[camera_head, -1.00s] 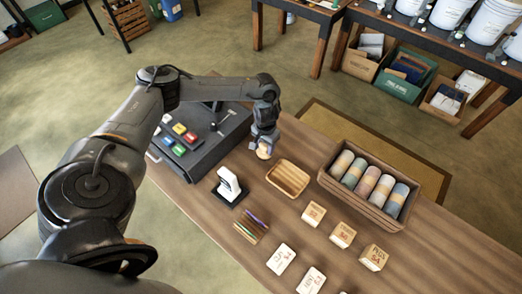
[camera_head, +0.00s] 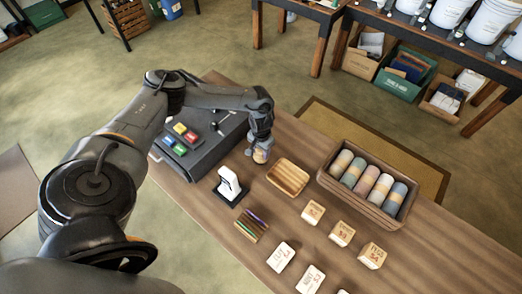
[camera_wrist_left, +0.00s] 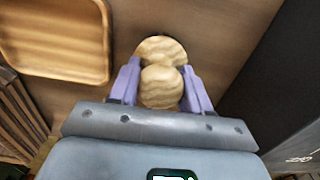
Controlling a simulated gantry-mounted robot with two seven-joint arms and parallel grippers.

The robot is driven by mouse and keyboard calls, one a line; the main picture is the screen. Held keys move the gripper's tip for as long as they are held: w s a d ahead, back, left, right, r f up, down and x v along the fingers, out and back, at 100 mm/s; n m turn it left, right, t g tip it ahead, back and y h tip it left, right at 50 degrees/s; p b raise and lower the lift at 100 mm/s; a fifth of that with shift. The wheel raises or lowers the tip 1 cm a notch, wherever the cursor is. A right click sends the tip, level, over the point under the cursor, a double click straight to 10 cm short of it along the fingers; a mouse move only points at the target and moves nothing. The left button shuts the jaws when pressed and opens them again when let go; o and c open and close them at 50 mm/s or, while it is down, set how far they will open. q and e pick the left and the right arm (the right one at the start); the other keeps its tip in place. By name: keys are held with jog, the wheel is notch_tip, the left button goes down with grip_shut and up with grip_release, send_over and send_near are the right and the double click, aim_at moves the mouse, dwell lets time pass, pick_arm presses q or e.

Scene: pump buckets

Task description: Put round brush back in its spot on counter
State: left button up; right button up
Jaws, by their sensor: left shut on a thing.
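The round brush (camera_head: 261,157) is pale, banded wood, with a rounded knob and a wider round part below it. In the left wrist view the brush (camera_wrist_left: 161,88) sits between the two purple fingers of my left gripper (camera_wrist_left: 160,92), which is shut on its knob. In the head view my left gripper (camera_head: 261,147) points down over the wooden counter (camera_head: 420,245), between the dark register and the small wooden tray. The brush is at or just above the counter top; I cannot tell whether it touches. My right gripper is not in view.
The wooden tray (camera_head: 288,178) is close by, also at upper left in the wrist view (camera_wrist_left: 55,75). The dark register (camera_head: 205,150) is on the other side. A white card reader (camera_head: 228,184), pens (camera_head: 252,226) and a crate of rolls (camera_head: 335,195) stand nearby.

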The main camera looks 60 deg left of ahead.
pick_arm(q)
jog(key=shift+f, duration=0.15)
jog(key=o, duration=0.9)
jog(key=shift+o, duration=0.2)
